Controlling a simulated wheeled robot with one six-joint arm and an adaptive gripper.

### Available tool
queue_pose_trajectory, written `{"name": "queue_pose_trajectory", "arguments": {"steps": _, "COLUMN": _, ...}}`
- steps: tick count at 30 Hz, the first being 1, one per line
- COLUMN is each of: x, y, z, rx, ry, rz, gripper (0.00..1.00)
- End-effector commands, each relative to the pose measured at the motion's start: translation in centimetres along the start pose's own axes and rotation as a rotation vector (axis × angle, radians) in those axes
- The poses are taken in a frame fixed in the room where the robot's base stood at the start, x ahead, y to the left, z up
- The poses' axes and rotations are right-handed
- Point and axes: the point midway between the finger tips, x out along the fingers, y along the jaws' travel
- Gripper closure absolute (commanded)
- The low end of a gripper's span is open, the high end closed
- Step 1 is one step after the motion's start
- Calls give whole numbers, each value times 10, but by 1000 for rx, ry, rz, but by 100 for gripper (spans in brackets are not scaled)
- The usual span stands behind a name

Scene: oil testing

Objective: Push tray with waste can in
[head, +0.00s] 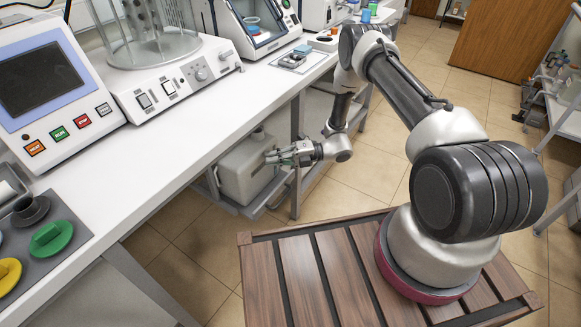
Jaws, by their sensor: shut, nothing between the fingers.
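The waste can (246,170) is a pale grey, boxy container with a small cap on top. It stands upright on a grey tray (258,206) below the white bench, with part of the can under the bench top. The tray's front edge shows at the can's lower right. My gripper (272,157) is shut and empty, at the right side of the can near its upper part. I cannot tell whether the fingertips touch the can. The back of the tray is hidden by the can and bench.
The white bench (190,137) runs along the left with testing instruments on it. A bench leg (296,150) stands just behind my gripper. The tiled floor (385,165) to the right is clear. A shelf cart (560,115) and a wooden cabinet (510,40) stand at the far right.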

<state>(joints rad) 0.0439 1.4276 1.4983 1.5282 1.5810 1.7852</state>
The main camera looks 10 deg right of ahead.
Motion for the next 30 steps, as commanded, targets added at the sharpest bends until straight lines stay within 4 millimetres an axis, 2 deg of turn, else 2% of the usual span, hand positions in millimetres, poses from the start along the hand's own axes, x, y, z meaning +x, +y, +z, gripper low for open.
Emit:
{"name": "queue_pose_trajectory", "arguments": {"steps": 6, "x": 30, "y": -1, "z": 29, "rx": -1, "ry": 2, "rz": -1, "gripper": 100}}
{"name": "queue_pose_trajectory", "arguments": {"steps": 12, "x": 44, "y": -1, "z": 44, "rx": 0, "ry": 1, "rz": -1, "gripper": 100}}
{"name": "queue_pose_trajectory", "arguments": {"steps": 30, "x": 51, "y": 0, "z": 52, "rx": -4, "ry": -3, "rz": -2, "gripper": 100}}
